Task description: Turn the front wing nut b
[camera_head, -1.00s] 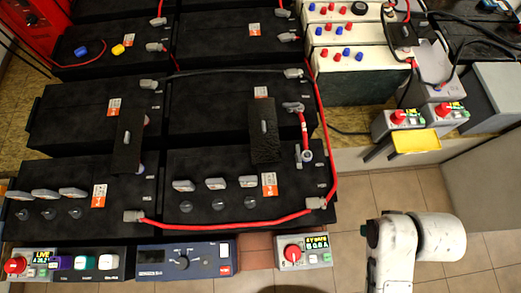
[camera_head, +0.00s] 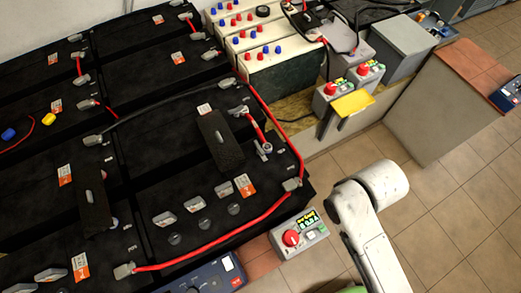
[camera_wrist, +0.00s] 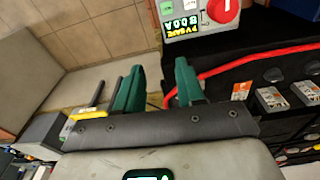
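Black batteries with grey terminal pieces fill the left of the head view. A loose ring lug (camera_head: 264,149) and a grey winged piece (camera_head: 238,110) sit farther back. I cannot tell which piece is wing nut b. My gripper (camera_wrist: 160,66) has two green fingers, apart and empty, in the wrist view, near the red cable and the battery edge. In the head view the fingers are hidden.
A grey control box with a red knob (camera_head: 291,238) stands at the front edge, and a blue meter (camera_head: 215,275) left of it. Dark handled blocks (camera_head: 220,142) lie on the batteries. A grey cabinet (camera_head: 440,100) stands right; tiled floor (camera_head: 450,215) is open.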

